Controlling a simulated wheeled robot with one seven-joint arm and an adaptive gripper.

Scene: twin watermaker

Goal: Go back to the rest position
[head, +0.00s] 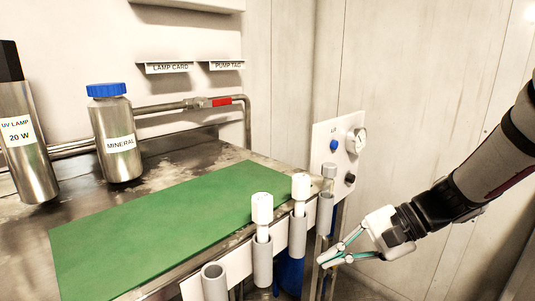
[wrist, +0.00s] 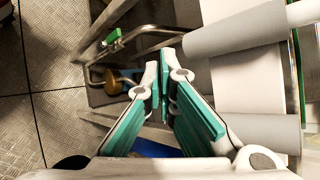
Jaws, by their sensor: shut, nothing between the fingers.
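My gripper (head: 330,262) is at the lower right in the head view, in front of the right end of the bench and beside the grey tube holders. Its fingers come together at the tips, and they also show in the middle of the wrist view (wrist: 163,80), shut with nothing between them. The fingers have green pads and white links. My arm reaches in from the right edge of the head view.
A steel bench with a green mat (head: 160,225) holds a MINERAL bottle (head: 118,150) and a UV LAMP cylinder (head: 25,145). Grey holders, two with white pieces (head: 262,210), line its front edge. A white panel (head: 325,145) with knobs stands behind my gripper.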

